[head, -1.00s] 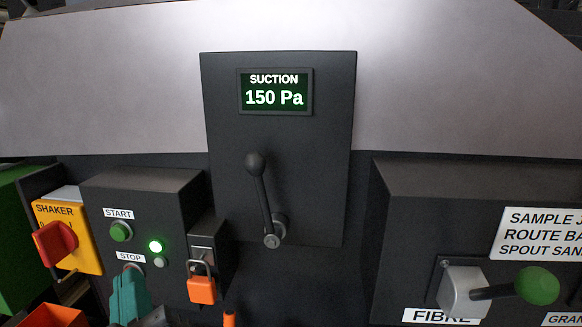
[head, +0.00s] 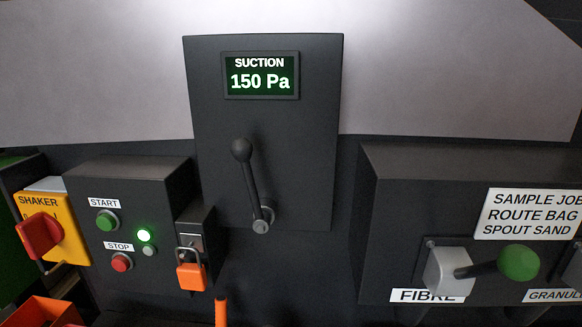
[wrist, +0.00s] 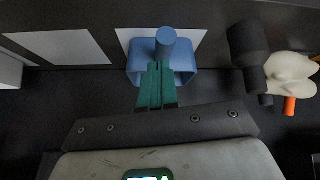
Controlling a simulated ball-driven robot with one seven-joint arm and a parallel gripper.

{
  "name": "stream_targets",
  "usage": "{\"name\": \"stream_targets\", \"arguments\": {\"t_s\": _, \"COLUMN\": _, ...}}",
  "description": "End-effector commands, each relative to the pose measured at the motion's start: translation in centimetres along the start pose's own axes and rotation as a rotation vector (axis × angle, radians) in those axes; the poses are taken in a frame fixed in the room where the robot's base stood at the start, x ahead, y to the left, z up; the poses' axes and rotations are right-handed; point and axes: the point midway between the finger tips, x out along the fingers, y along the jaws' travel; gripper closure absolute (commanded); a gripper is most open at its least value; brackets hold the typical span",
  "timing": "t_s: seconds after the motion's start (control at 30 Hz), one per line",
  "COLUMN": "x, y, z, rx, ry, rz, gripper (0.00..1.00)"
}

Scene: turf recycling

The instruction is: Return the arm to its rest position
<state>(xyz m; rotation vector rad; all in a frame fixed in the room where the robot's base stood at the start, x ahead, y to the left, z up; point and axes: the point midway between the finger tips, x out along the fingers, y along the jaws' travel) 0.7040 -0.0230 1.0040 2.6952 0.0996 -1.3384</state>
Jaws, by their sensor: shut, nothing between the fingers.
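My gripper (wrist: 155,84) shows in the wrist view with its two teal fingers together and nothing between them. The fingertips point at a blue bracket-like part with a round blue post (wrist: 166,45); whether they touch it I cannot tell. The gripper is out of the head view. That view shows the control box with a green START button (head: 108,220), a red STOP button (head: 122,262) and a lit green lamp (head: 144,235).
The suction panel (head: 315,140) reads 150 Pa and has a black lever (head: 250,185). An orange padlock (head: 191,277), a red SHAKER switch (head: 38,236) and a green-knobbed lever (head: 518,263) stick out. The wrist view shows a black knob (wrist: 247,45) and cream object (wrist: 290,72).

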Motion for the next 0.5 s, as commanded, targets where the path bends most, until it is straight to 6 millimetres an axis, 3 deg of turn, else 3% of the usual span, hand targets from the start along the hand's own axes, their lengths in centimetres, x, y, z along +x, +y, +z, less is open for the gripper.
{"name": "stream_targets", "arguments": {"t_s": 0.03, "x": -0.1, "y": 1.1, "z": 2.1, "rx": 0.037, "ry": -0.049, "rz": 0.003, "gripper": 1.00}}
{"name": "stream_targets", "arguments": {"t_s": 0.23, "x": -1.2, "y": 3.4, "z": 9.1, "rx": 0.163, "ry": -0.216, "rz": -0.012, "gripper": 1.00}}
{"name": "stream_targets", "arguments": {"t_s": 0.3, "x": 0.7, "y": 2.8, "z": 11.4, "rx": 0.153, "ry": -0.250, "rz": -0.014, "gripper": 1.00}}
{"name": "stream_targets", "arguments": {"t_s": 0.5, "x": 3.1, "y": 2.4, "z": 17.4, "rx": 0.157, "ry": -0.367, "rz": -0.013, "gripper": 1.00}}
